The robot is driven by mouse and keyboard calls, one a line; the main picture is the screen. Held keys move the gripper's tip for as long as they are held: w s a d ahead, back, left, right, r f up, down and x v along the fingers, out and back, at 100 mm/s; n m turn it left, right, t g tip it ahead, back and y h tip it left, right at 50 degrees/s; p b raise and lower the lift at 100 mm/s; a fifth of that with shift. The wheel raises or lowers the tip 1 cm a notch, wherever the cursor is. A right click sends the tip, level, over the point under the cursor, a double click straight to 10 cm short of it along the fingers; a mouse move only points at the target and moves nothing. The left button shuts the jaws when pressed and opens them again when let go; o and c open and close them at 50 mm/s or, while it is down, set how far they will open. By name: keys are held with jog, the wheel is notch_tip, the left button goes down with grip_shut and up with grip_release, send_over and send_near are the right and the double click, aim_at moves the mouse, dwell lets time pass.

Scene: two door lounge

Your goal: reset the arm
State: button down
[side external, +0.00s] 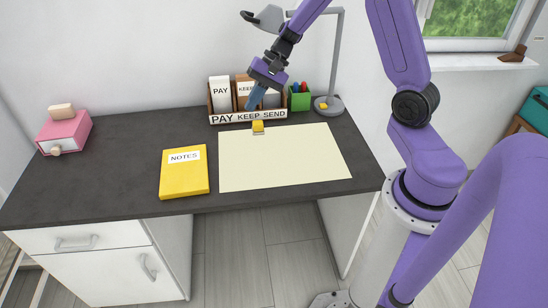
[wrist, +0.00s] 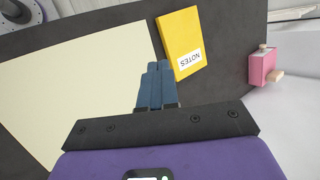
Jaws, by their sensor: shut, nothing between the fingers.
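My purple arm reaches over the dark desk (side external: 115,185) from the right. My gripper (side external: 251,105) is in front of the letter rack in the side view, pointing down. In the wrist view its blue fingers (wrist: 157,68) are together, with nothing between them. Below them in that view lie the cream desk mat (wrist: 80,85) and the yellow notes book (wrist: 183,30). The gripper hides part of the rack in the side view.
The rack (side external: 232,119) reads PAY, KEEP, SEND and holds envelopes. A green pen cup (side external: 299,101) and a grey lamp (side external: 329,106) stand right of it. A pink box (side external: 66,135) stands far left.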

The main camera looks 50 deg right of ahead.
jog(key=s+a+r+n+g+h, duration=0.35)
jog(key=s+a+n, duration=0.7)
jog(key=s, duration=0.55)
jog(key=s+d+r+n+t+h, duration=0.1)
jog(key=s+d+r+n+h, duration=0.1)
jog(key=s+n, duration=0.9)
jog(key=s+h, duration=0.1)
jog(key=s, duration=0.2)
jog(key=shift+s+d+r, duration=0.15)
jog(key=shift+s+r, duration=0.1)
jog(key=shift+s, duration=0.05)
